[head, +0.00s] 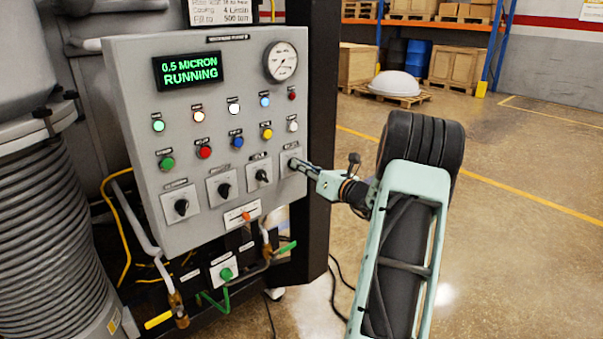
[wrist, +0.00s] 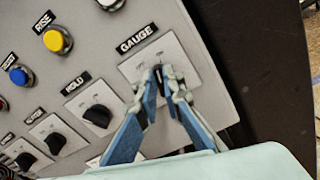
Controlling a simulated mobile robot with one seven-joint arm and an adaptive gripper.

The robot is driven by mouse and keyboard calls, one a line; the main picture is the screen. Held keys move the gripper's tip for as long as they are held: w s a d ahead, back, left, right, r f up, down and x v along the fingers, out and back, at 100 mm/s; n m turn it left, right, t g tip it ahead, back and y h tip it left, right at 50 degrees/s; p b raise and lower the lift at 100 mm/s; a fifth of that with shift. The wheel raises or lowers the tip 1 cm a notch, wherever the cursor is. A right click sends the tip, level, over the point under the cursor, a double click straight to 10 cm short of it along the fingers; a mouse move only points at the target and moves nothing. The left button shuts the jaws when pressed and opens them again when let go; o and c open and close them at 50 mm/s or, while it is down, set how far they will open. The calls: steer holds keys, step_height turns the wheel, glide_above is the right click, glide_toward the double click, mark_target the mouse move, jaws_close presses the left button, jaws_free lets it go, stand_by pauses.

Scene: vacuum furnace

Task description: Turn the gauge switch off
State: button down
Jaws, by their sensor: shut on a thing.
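The gauge switch (wrist: 157,73) is a small dark knob on a square light plate under the "GAUGE" label in the wrist view. Only a sliver of the knob shows, so its angle cannot be read. My gripper (wrist: 160,84) is shut on it, with a blue-padded finger on each side. In the head view my gripper (head: 294,163) reaches in from the right to the rightmost switch plate (head: 288,156) of the lower row and covers the knob. The grey control panel (head: 225,60) carries a display reading "0.5 MICRON RUNNING" and a round dial gauge (head: 281,61).
Next to it is the HOLD knob (wrist: 97,115), with more black knobs to its left. Coloured buttons sit above, including a yellow one (wrist: 57,41). Valve handles (head: 286,247) and hoses lie below the panel. A black post (head: 322,130) stands at its right; the floor beyond is open.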

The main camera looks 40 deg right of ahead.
steer(key=n+b, duration=0.3)
steer(key=b, duration=0.1)
steer(key=n+b, duration=0.3)
steer(key=b, duration=0.2)
steer(key=n+b, duration=0.3)
steer(key=b, duration=0.1)
steer(key=shift+a+f+n, duration=0.15)
steer(key=shift+a+n, duration=0.1)
steer(key=shift+n, duration=0.05)
steer(key=shift+b, duration=0.3)
steer(key=c, duration=2.1)
jaws_free()
steer(key=s, duration=0.8)
steer(key=s+d, duration=0.1)
steer(key=s, duration=0.3)
